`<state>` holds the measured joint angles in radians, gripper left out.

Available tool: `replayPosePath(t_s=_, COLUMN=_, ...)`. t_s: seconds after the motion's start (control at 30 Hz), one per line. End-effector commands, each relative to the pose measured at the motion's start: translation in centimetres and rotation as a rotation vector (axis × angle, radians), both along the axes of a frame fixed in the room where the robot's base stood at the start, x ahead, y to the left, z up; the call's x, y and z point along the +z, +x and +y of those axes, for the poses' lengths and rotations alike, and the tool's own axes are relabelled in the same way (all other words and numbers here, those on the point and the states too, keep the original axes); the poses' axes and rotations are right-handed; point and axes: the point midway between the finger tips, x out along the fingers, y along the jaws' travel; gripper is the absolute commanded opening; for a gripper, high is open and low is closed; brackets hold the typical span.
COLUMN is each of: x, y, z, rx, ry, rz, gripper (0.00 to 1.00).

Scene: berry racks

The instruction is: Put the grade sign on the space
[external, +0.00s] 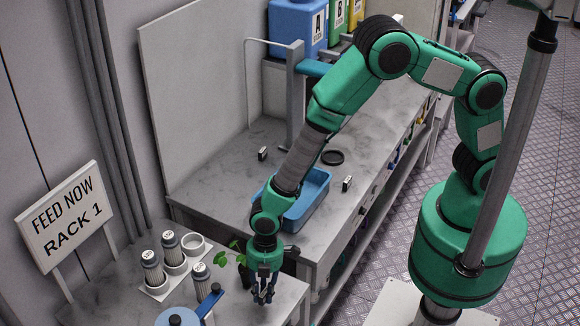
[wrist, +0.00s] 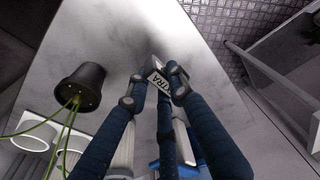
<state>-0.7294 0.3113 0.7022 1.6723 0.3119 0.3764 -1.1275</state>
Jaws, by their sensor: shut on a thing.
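My gripper (external: 265,291) is low over the near marble bench, at its right part beside a potted plant. In the wrist view my gripper (wrist: 155,92) is shut on a small sign (wrist: 158,80) with a dark edge and a white face. The letters "TRA" show on it; the fingers cover the rest. I cannot tell whether the sign touches the bench. Two similar small blocks, one at the back left (external: 262,153) and one near the front edge (external: 347,184), stand on the farther bench. No marked space for the sign can be made out.
The plant in a dark pot (wrist: 80,88) stands close to my gripper. A white holder (external: 158,292) with jars and an empty ring is to the left, before the "FEED NOW RACK 1" board (external: 66,217). A blue tray (external: 308,200) and black ring (external: 333,157) are farther back.

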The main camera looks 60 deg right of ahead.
Motion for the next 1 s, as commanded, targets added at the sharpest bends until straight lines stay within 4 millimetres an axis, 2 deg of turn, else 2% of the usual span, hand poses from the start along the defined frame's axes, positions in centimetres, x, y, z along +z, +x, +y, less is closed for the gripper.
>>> replayPosePath(t_s=0.23, x=-0.5, y=-0.1, z=-0.1, rx=0.000, ry=-0.001, rz=0.001, gripper=0.03)
replayPosePath(t_s=0.53, x=-3.4, y=-0.1, z=-0.1, rx=0.000, ry=-0.001, rz=0.001, gripper=0.03)
replayPosePath(t_s=1.0, x=-3.8, y=0.0, z=0.0, rx=0.000, ry=0.000, rz=0.000, gripper=0.03)
